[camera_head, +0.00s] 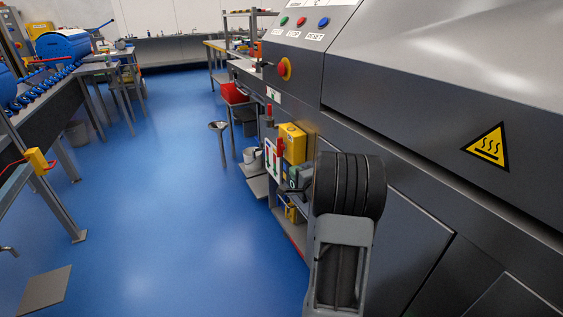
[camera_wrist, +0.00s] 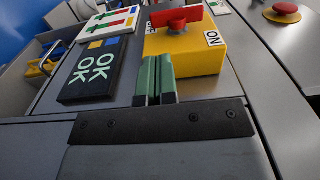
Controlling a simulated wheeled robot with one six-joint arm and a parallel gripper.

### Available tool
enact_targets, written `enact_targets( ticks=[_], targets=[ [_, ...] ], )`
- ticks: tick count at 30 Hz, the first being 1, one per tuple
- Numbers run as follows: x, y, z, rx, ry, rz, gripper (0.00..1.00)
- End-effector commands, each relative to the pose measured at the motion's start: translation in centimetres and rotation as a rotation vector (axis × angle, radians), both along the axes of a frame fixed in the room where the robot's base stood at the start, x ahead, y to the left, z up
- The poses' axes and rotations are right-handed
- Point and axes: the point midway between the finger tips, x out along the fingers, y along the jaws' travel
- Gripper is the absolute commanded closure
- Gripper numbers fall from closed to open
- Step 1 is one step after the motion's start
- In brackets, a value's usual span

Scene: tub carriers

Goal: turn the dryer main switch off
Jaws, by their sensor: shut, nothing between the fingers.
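The dryer main switch is a yellow box (camera_wrist: 190,52) with a red rotary handle (camera_wrist: 177,18) on top, at upper centre in the wrist view. An ON label (camera_wrist: 213,39) is on its right side. The handle's bar lies roughly across the picture there; its exact setting I cannot tell. In the head view the yellow box (camera_head: 293,142) is on the dryer's side, with its red handle (camera_head: 277,146) to the left. My gripper (camera_wrist: 157,75) is shut and empty, its green finger pads together close in front of the box. Whether they touch it I cannot tell.
A dark panel marked OK (camera_wrist: 88,75) and a white panel with arrows (camera_wrist: 108,26) lie left of the switch. A red emergency button (camera_wrist: 284,11) is at upper right. The grey dryer (camera_head: 430,70) fills the right side. Blue floor (camera_head: 175,200) is open to the left.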

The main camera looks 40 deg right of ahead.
Motion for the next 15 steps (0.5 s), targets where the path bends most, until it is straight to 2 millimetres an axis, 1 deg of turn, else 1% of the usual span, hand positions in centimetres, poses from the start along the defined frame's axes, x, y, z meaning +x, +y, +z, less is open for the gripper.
enact_targets(
  ticks=[1,6,12,15],
  targets=[
    [1.1,0.0,-0.3,-0.001,-0.001,0.003,1.00],
    [4.4,-0.5,-0.3,-0.002,-0.001,0.002,1.00],
    [7.6,-0.9,-0.3,-0.002,0.000,0.000,1.00],
    [8.7,-1.1,-0.2,-0.002,0.000,-0.001,1.00]
  ],
)
